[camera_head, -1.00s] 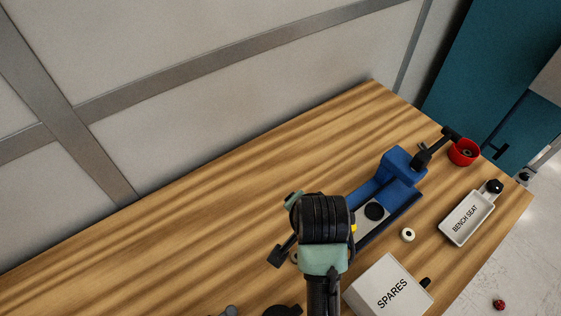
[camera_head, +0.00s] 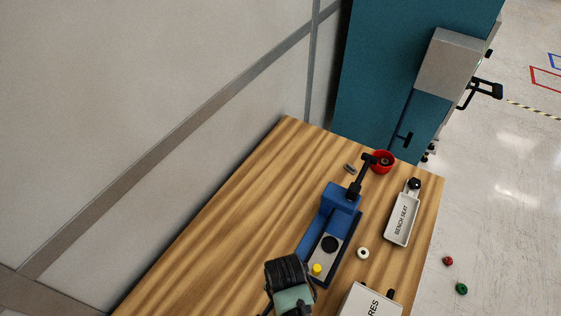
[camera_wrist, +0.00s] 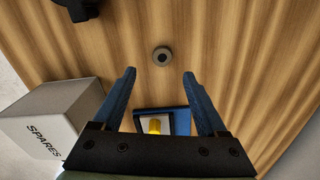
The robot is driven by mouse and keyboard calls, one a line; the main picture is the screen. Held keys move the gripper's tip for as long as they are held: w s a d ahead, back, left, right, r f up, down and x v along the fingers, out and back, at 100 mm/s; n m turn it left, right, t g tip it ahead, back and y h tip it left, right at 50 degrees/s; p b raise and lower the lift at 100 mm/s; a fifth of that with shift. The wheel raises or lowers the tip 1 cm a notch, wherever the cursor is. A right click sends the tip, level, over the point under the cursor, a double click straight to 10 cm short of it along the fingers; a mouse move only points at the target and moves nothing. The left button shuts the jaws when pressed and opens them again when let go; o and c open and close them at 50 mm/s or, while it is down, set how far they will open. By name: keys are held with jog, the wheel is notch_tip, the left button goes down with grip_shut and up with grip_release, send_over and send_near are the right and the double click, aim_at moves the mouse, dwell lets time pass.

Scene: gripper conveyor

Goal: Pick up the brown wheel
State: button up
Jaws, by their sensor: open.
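A small round brown-grey wheel (camera_wrist: 162,56) with a dark centre hole lies flat on the wooden bench in the wrist view. My gripper (camera_wrist: 159,73) is open and empty, its two blue-black fingers spread wide. The wheel appears just beyond the fingertips, near the middle between them, and nothing touches it. In the head view my wrist shows at the bottom, and the wheel is not visible there.
A blue fixture (camera_head: 340,197) with a yellow knob (camera_head: 317,269) stands close to my wrist. The SPARES box (camera_wrist: 50,118) is at the left in the wrist view. A cream ring (camera_head: 363,253), a BENCH SEAT tray (camera_head: 402,219) and a red cup (camera_head: 382,162) are farther right.

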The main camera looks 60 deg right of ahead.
jog(key=shift+w+a+f+p, duration=0.15)
jog(key=shift+f+p, duration=0.1)
jog(key=shift+f, duration=1.2)
jog(key=shift+w+a+f+p, duration=0.1)
jog(key=shift+a+f+p, duration=0.1)
jog(key=shift+f, duration=1.25)
grip_shut()
